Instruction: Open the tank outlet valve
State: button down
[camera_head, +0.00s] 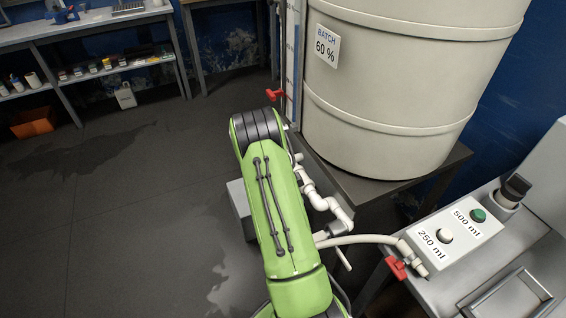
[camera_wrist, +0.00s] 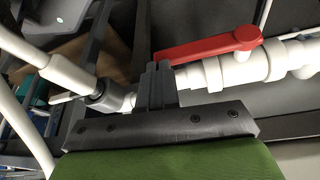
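The tank (camera_head: 400,80) is a large cream barrel marked "BATCH 60 %". In the wrist view a red valve lever (camera_wrist: 208,48) sits on a white pipe fitting (camera_wrist: 240,68), its long arm reaching left, roughly along the pipe. My gripper (camera_wrist: 158,68) has its dark fingers together with no visible gap, just below and beside the lever's left end. Nothing shows between the fingers. I cannot tell whether they touch the lever. In the head view a red handle (camera_head: 275,94) shows beyond my green arm, left of the tank; my arm hides the gripper there.
White piping (camera_head: 312,190) runs below the tank stand (camera_head: 385,190) to a hose. A shelf bench (camera_head: 85,30) stands far left. The floor between is open.

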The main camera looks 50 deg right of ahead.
jog(key=shift+s+a+f, duration=0.3)
jog(key=shift+f, duration=0.15)
jog(key=s+a+r+p, duration=0.4)
jog(key=s+a+r, duration=0.1)
jog(key=r, duration=0.3)
jog(key=shift+s+a+r+p, duration=0.2)
jog(key=shift+a+r+p, duration=0.2)
jog(key=shift+a, duration=0.2)
